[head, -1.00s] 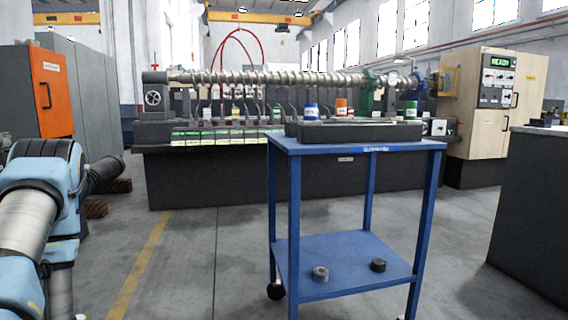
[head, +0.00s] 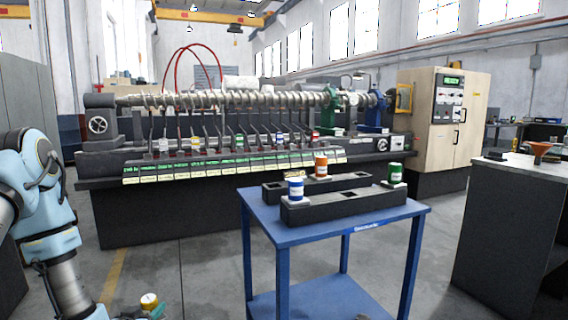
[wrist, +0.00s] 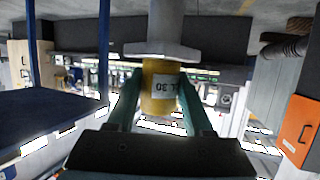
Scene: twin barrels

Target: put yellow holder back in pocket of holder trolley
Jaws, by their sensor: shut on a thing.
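My gripper (wrist: 155,110) is shut on the yellow holder (wrist: 160,88), which has a white label and a wide grey flange and shank. In the head view the yellow holder (head: 149,301) shows at the bottom left, left of the trolley and apart from it. The blue holder trolley (head: 262,224) carries two dark pocket racks. The front rack (head: 340,210) holds a blue holder (head: 295,188) at its left end and a green holder (head: 395,173) at its right, with an open pocket between. The rear rack (head: 274,192) has an orange holder (head: 321,165) and open space right of it.
A long machine (head: 120,205) with a row of holders stands behind the trolley. A dark-sided bench (head: 500,235) stands at the right, and a beige control cabinet (head: 440,130) behind. Grey floor is open between my arm and the trolley.

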